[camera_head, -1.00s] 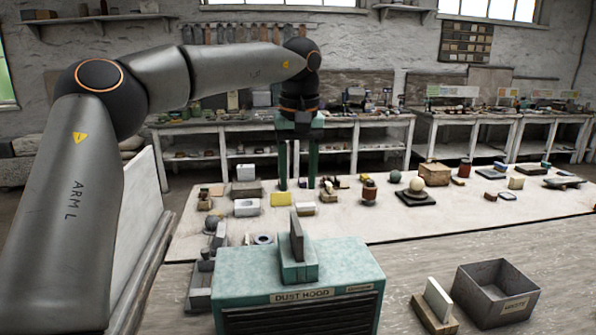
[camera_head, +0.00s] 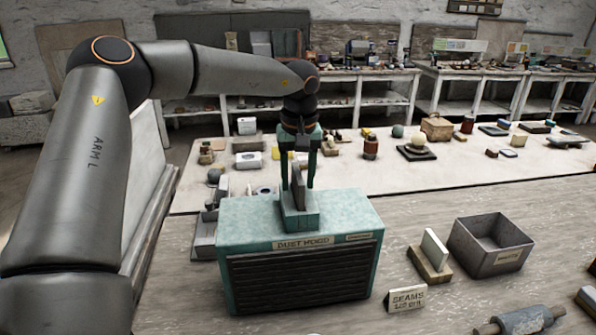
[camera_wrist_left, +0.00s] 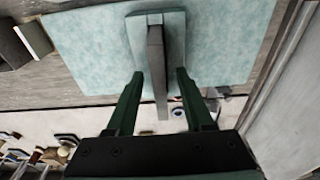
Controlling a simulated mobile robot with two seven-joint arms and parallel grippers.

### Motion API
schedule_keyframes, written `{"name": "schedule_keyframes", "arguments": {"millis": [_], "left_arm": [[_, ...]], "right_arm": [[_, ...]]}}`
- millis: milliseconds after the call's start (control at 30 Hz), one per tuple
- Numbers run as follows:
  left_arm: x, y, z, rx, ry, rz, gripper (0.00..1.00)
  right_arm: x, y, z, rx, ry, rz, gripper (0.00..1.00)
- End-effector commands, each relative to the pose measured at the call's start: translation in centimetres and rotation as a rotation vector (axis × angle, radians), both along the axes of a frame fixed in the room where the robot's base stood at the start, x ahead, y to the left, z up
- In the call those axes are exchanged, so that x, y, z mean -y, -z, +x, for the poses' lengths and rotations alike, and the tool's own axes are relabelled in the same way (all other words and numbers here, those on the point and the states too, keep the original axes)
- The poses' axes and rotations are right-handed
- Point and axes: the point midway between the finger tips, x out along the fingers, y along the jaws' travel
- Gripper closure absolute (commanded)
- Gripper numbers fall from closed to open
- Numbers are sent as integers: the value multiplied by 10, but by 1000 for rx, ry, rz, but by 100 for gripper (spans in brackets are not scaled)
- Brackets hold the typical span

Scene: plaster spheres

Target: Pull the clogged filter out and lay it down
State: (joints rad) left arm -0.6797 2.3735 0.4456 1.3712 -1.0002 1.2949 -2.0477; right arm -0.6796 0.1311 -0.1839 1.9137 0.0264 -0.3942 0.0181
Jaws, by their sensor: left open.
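The clogged filter is a thin dark grey plate (camera_head: 298,188) standing upright in a teal holder (camera_head: 300,222) on top of the teal dust hood (camera_head: 345,212). My left gripper (camera_head: 296,187) is above the hood, pointing down, with its two green fingers open. In the left wrist view the filter (camera_wrist_left: 156,60) lies between the open fingers (camera_wrist_left: 160,74), with a gap on each side. The filter's lower end is hidden inside the holder. My right gripper is in neither view.
Right of the hood, a white plate (camera_head: 435,250) stands in a wooden block (camera_head: 428,268). An open grey bin (camera_head: 490,262) is beyond it. A small sign (camera_head: 405,298) and a roller-like tool (camera_head: 522,320) are near the front. Small objects cover the pale table behind.

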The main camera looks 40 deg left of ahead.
Motion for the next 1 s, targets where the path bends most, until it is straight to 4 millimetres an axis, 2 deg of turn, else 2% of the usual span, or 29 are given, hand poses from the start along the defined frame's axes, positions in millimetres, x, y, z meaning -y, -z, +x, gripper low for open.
{"name": "schedule_keyframes", "arguments": {"millis": [133, 600, 933, 967, 1000], "left_arm": [[0, 0, 0, 0, 0, 0, 48], [0, 0, 0, 0, 0, 0, 100], [0, 0, 0, 0, 0, 0, 100], [0, 0, 0, 0, 0, 0, 85], [0, 0, 0, 0, 0, 0, 90]], "right_arm": [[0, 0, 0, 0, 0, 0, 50], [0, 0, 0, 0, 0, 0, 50], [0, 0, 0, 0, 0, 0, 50], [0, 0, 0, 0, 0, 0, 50], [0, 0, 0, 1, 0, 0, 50]]}}
